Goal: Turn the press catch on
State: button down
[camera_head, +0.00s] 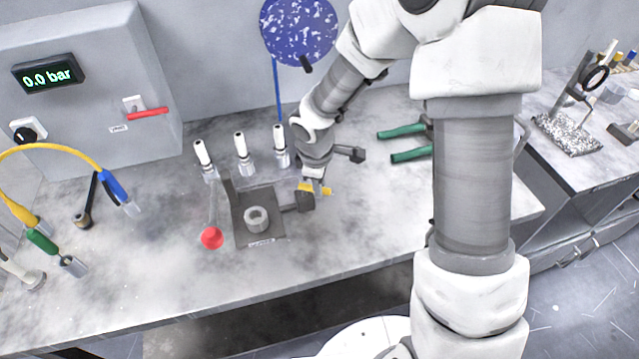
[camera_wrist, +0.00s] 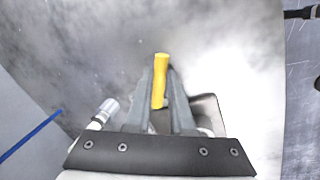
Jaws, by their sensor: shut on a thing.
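The press (camera_head: 272,228) is a dark square plate with a pale ring (camera_head: 256,219) in its middle, a lever with a red ball (camera_head: 212,238) at its left and a dark block (camera_head: 297,202) at its right. A yellow handle (camera_head: 304,186), which looks like the press catch, is at the plate's right edge. My gripper (camera_head: 318,187) reaches down over it from behind and is shut on it. In the wrist view the yellow handle (camera_wrist: 160,85) sits between the fingers of my gripper (camera_wrist: 161,76). The fingers hide part of the handle and its mount.
Several white-topped fittings (camera_head: 241,153) stand behind the press. Green-handled pliers (camera_head: 405,143) lie to the right. A grey cabinet (camera_head: 95,90) with a 0.0 bar display (camera_head: 48,74) and a red lever (camera_head: 148,113) stands at left. The bench front (camera_head: 330,255) is clear.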

jog(key=shift+s+a+f+m+b, duration=0.15)
jog(key=shift+s+a+m+b, duration=0.1)
jog(key=shift+m+b, duration=0.85)
jog(key=m+b, duration=0.1)
jog(key=a+m+b, duration=0.1)
jog(key=m+b, duration=0.1)
jog(key=shift+s+h, duration=0.4)
jog(key=m, duration=0.1)
jog(key=m+b, duration=0.1)
jog(key=a+m+g+b, duration=0.1)
jog(key=shift+s+m, duration=0.3)
jog(key=shift+m, duration=0.1)
jog(key=shift+a+r+m+g+h+b, duration=0.1)
jog(key=shift+a+m+g+h+b, duration=0.15)
jog(key=shift+m, duration=0.45)
jog(key=shift+a+r+m+g+h+b, duration=0.15)
jog(key=shift+m+b, duration=0.15)
jog(key=shift+m, duration=0.4)
jog(key=shift+s, duration=0.1)
jog(key=c, duration=0.8)
grip_release()
